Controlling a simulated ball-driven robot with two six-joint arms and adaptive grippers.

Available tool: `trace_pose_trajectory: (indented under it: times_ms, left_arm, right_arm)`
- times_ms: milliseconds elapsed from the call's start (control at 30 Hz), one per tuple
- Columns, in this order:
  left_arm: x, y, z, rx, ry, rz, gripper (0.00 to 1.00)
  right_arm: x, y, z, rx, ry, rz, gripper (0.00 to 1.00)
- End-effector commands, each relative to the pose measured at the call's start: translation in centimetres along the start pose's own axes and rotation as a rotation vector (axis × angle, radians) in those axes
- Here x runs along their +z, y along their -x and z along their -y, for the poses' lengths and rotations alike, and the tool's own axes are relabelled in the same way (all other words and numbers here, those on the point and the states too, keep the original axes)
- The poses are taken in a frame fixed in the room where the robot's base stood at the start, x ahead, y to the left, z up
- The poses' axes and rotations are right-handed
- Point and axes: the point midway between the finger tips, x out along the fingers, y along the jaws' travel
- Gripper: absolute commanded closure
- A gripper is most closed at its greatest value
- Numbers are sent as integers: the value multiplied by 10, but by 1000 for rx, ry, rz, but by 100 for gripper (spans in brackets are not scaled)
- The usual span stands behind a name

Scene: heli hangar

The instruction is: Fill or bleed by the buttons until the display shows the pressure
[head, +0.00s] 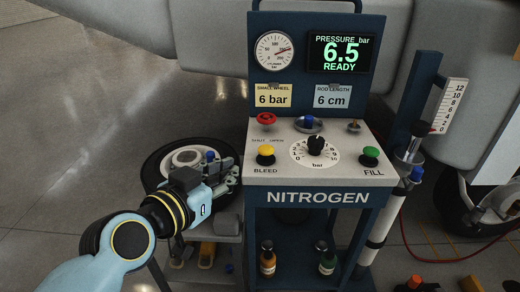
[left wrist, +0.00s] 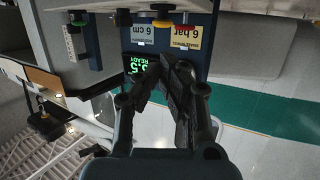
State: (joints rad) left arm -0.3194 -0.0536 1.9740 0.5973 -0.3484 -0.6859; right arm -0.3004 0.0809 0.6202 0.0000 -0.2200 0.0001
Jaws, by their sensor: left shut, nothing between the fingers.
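The pressure display (head: 342,53) on the blue nitrogen cart reads 6.5 bar and READY in green. The yellow BLEED button (head: 266,154) is at the panel's left, and the green FILL button (head: 370,156) is at its right. A black knob (head: 316,145) on a dial sits between them. The small wheel card (head: 273,96) says 6 bar. My left gripper (head: 229,170) is shut and empty, left of the panel and apart from the BLEED button. In the left wrist view its fingers (left wrist: 166,68) partly cover the upside-down display (left wrist: 135,64). My right gripper is not in view.
A round gauge (head: 274,51) and a rod length card (head: 333,96) reading 6 cm are on the upright board. A red knob (head: 266,121) is at the panel's back left. A wheel (head: 160,163) lies behind my left gripper. Bottles (head: 268,262) stand on the lower shelf.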

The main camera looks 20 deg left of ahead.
Motion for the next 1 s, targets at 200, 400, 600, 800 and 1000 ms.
trace_pose_trajectory:
  times_ms: [200,400,600,800,1000]
  left_arm:
    - [-34,6,-2,-7,18,-60,100]
    - [-32,5,-2,-8,18,-58,100]
    - [-33,-2,-1,-8,18,-59,100]
    - [-35,-33,-1,-7,19,-60,100]
    - [-37,-78,-1,-7,18,-59,100]
  right_arm:
    - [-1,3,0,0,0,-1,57]
    - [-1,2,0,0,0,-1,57]
    - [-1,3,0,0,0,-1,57]
    - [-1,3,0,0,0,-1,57]
    - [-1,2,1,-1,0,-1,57]
